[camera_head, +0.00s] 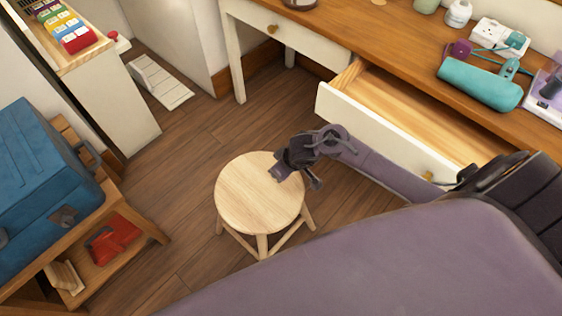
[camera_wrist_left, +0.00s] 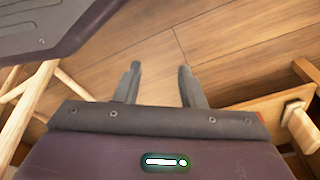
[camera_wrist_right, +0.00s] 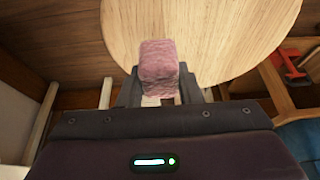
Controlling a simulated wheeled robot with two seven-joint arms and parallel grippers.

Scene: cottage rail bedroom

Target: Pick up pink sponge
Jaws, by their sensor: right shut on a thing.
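The pink sponge (camera_wrist_right: 158,65) is a small rough block between the fingers of my right gripper (camera_wrist_right: 159,80) in the right wrist view. That gripper is shut on it. The round wooden stool (camera_wrist_right: 215,35) lies behind the sponge in that view. In the head view my right gripper (camera_head: 292,172) is over the stool (camera_head: 250,205); I cannot make out the sponge clearly there, nor whether it touches the seat. My left gripper (camera_wrist_left: 160,75) shows only in the left wrist view, with its fingers apart and nothing between them, above the wooden floor.
An open drawer (camera_head: 385,135) juts from the desk (camera_head: 415,50) beside my right arm. A teal case (camera_head: 480,84) lies on the desk. A blue case (camera_head: 40,175) sits on a wooden shelf unit at left. Floor between shelf and stool is clear.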

